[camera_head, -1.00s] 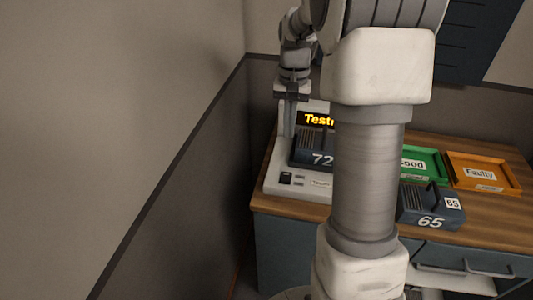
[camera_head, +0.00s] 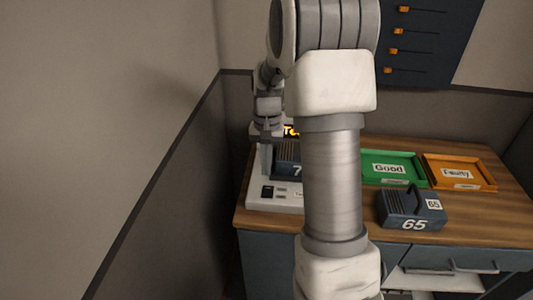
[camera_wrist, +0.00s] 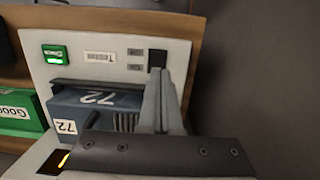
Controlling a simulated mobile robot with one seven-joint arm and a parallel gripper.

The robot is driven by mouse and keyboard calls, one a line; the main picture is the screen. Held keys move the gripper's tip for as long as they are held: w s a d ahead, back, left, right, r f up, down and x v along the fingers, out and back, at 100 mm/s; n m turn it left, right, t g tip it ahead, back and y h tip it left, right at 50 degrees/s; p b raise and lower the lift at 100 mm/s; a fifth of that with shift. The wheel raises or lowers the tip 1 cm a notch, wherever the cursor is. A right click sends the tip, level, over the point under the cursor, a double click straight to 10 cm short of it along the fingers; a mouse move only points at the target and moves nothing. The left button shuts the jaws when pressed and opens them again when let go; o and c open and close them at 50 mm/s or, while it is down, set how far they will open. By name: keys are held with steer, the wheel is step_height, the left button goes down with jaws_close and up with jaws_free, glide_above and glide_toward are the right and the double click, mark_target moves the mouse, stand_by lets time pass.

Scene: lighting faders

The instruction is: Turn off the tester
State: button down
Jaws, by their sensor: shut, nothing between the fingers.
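The tester (camera_head: 285,203) is a light grey console at the left end of the wooden worktop; its yellow-lit display (camera_head: 291,130) is mostly hidden by my arm. In the wrist view its panel (camera_wrist: 97,42) carries a lit green button (camera_wrist: 55,54) and a black switch (camera_wrist: 157,59). A dark blue box marked 72 (camera_wrist: 95,102) sits in the tester. My gripper (camera_wrist: 158,76) is shut and empty, pointing down at the panel, its tips right beside the black switch. I cannot tell whether they touch it. The head view also shows my gripper (camera_head: 265,176) above the tester's left side.
A green Good tray (camera_head: 420,181) and an orange Faulty tray (camera_head: 490,184) lie to the right on the worktop (camera_head: 360,223). A box marked 65 (camera_head: 412,211) stands in front of them. A wall is close on the left.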

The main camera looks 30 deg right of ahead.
mark_target(267, 189)
steer(key=f, duration=0.6)
steer(key=shift+s+a+f+b, duration=0.1)
steer(key=shift+s+a+b, duration=0.1)
steer(key=shift+s+b, duration=0.15)
steer(key=shift+f, duration=0.1)
steer(key=shift+s+f, duration=0.15)
steer(key=shift+f, duration=0.05)
steer(key=shift+w+d+r, duration=0.1)
steer(key=shift+w+d, duration=0.35)
steer(key=shift+w, duration=0.3)
steer(key=shift+r, duration=0.1)
step_height(267, 189, up, 14)
steer(key=w+p, duration=0.1)
steer(key=p, duration=0.3)
steer(key=shift+w+d, duration=0.2)
steer(key=shift+d, duration=0.2)
